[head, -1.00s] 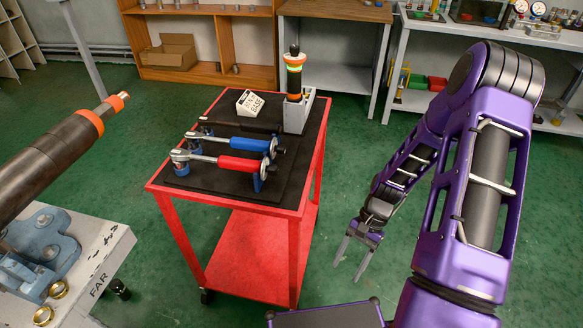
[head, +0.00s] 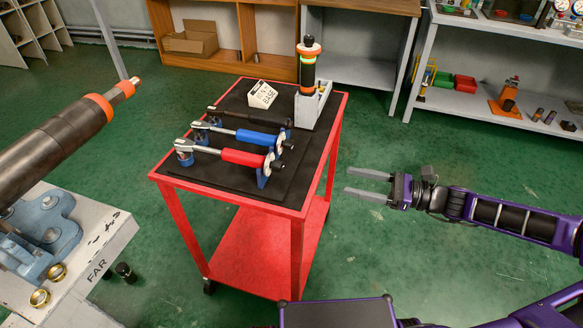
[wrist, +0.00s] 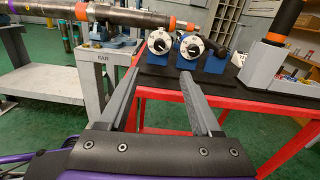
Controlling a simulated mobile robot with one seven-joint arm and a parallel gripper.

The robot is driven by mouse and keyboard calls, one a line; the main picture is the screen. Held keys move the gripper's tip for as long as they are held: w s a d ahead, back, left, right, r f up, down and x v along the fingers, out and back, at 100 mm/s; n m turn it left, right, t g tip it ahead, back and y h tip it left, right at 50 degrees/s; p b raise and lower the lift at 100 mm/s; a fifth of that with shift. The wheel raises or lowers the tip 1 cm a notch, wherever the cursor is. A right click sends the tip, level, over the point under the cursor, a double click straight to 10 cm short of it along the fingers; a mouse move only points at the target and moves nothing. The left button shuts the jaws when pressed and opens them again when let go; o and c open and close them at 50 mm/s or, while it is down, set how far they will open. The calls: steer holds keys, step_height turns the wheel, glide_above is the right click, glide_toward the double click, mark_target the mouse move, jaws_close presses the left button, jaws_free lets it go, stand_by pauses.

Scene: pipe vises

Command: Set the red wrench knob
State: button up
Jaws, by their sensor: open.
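The red-handled wrench (head: 237,157) lies on the black mat of the red cart, nearest the cart's front edge. Its round knob end (head: 275,161) rests at the right on a blue stand. In the wrist view two round white-faced knobs with dark centres, the left one (wrist: 159,41) and the right one (wrist: 192,45), face me on blue stands; handle colours are hard to tell there. My gripper (head: 368,185) is open and empty, right of the cart and apart from it, pointing left toward it. In the wrist view its fingers (wrist: 158,98) frame the cart's edge.
A blue-handled wrench (head: 255,138) and a dark one (head: 240,118) lie behind the red one. A grey holder (head: 313,108) with an upright black-and-orange tool stands at the cart's back right. A pipe (head: 60,140) juts in at left above a grey bench. Green floor between cart and shelves is clear.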

mark_target(282, 167)
steer(key=b+x, duration=0.1)
steer(key=x, duration=1.5)
steer(key=shift+a, duration=0.2)
jaws_close()
